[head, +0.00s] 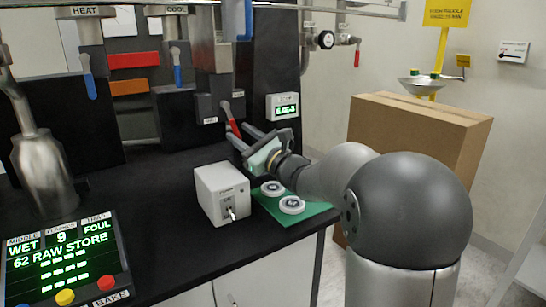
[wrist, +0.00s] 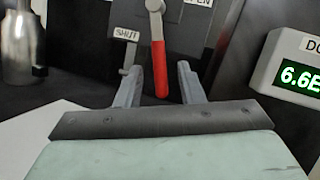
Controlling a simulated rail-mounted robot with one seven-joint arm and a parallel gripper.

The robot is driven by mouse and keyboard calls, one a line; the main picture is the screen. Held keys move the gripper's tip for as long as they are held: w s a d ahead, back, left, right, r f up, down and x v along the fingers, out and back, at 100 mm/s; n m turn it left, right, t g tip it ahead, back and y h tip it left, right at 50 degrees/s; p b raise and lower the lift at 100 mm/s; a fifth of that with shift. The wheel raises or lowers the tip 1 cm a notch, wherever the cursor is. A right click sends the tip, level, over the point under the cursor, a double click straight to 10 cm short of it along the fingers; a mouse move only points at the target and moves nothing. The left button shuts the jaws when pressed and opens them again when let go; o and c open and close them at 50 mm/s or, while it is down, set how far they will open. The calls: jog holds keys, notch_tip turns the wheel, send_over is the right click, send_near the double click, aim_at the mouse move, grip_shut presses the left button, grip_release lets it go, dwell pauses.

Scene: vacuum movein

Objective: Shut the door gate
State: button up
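The door gate lever has a red handle (wrist: 160,68) hanging roughly straight down from a metal pivot on a dark panel. A SHUT label (wrist: 126,33) is on its left and a partly cropped label ending in "PEN" is on its upper right. In the head view the red handle (head: 235,127) shows beside my fingers. My gripper (wrist: 157,68) is open, with one finger on each side of the red handle in the wrist view and a gap on both sides. I cannot tell the exact depth between fingertips and handle. It also shows in the head view (head: 241,136).
A small display box (head: 283,106) is right of the lever. A white box (head: 222,193) and round pieces on a green mat (head: 318,216) stand below my arm. HEAT and COOL valves with blue handles (head: 177,67) are at left. A cardboard box (head: 420,130) is at right.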

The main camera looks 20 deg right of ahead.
jog(key=v, duration=1.4)
jog(key=shift+s+d, duration=0.2)
jog(key=shift+s, duration=0.1)
